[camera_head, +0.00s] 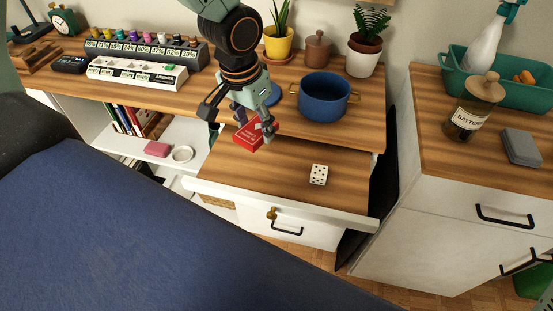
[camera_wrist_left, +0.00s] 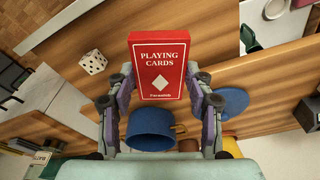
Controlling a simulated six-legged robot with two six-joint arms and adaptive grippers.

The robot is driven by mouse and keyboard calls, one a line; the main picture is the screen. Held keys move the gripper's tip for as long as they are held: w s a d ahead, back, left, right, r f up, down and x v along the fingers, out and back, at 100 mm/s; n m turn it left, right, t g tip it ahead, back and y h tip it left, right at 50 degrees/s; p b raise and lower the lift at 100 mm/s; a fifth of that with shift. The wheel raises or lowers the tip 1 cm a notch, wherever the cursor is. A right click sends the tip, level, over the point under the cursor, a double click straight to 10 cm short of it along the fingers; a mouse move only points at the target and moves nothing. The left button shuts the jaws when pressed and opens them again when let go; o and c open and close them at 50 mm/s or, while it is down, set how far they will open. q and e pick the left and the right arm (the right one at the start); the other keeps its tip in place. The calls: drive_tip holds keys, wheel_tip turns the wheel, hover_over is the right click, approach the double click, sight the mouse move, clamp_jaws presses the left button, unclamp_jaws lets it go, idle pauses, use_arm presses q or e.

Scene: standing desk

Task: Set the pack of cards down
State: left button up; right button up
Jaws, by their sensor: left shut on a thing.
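A white die (camera_head: 318,175) lies on the lower shelf, right of the pack. A blue pot (camera_head: 325,98) stands on the upper desktop behind. A battery jar (camera_head: 466,122) and grey box (camera_head: 521,147) stand on the right cabinet. The lower shelf's front is mostly bare.

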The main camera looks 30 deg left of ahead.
sight(259, 131)
use_arm(q)
drive_tip(key=f, duration=0.1)
drive_tip(key=d+f+b, duration=0.1)
drive_tip(key=f, duration=0.1)
drive_tip(key=shift+w, duration=0.1)
drive_tip(key=f, duration=0.2)
drive_tip(key=f+b, duration=0.1)
drive_tip(key=shift+w+a, duration=0.25)
drive_tip(key=shift+a, duration=0.05)
drive_tip(key=shift+a+f, duration=0.15)
drive_tip(key=shift+f, duration=0.15)
drive_tip(key=shift+s+d+f+b, duration=0.15)
drive_tip(key=shift+d+f+b, duration=0.05)
drive_tip(key=shift+f+b, duration=0.35)
wheel_tip(259, 131, down, 2)
drive_tip(key=shift+d+f+b, duration=0.1)
drive_tip(key=shift+d+b, duration=0.05)
drive_tip(key=shift+b, duration=0.4)
drive_tip(key=shift+f, duration=0.2)
drive_tip(key=shift+a, duration=0.25)
drive_tip(key=shift+d, duration=0.15)
drive_tip(key=o, duration=0.8)
drive_tip(key=shift+c, duration=0.2)
drive_tip(key=o, duration=0.4)
drive_tip(key=shift+f, duration=0.15)
drive_tip(key=shift+o, duration=0.2)
